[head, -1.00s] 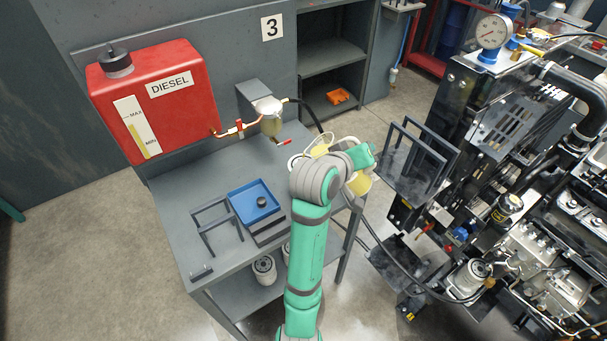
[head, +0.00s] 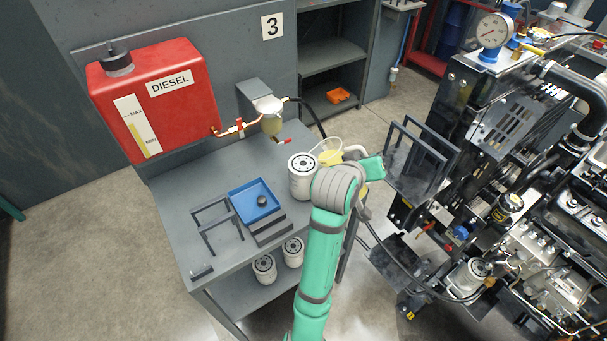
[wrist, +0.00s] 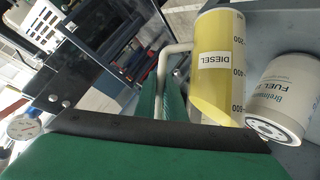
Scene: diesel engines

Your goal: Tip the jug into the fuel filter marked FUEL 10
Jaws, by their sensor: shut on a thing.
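My gripper (wrist: 162,100) is shut on the pale handle of the clear jug (wrist: 216,65), seen in the wrist view. The jug bears a DIESEL label and holds yellow fuel; how far it leans is hard to tell. In the head view the jug's mouth (head: 328,150) shows just behind my wrist, and my arm hides the gripper. A white fuel filter (head: 303,177) stands upright on the bench, left of the jug and close to it. In the wrist view this filter (wrist: 288,92) reads "Breimann FUEL", but its number is not fully readable.
A blue tray (head: 236,205) and a dark frame (head: 205,222) sit on the grey bench (head: 180,185). Two more white filters (head: 264,268) stand on the shelf below. A red diesel tank (head: 185,110) is behind. The engine (head: 490,210) stands to the right.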

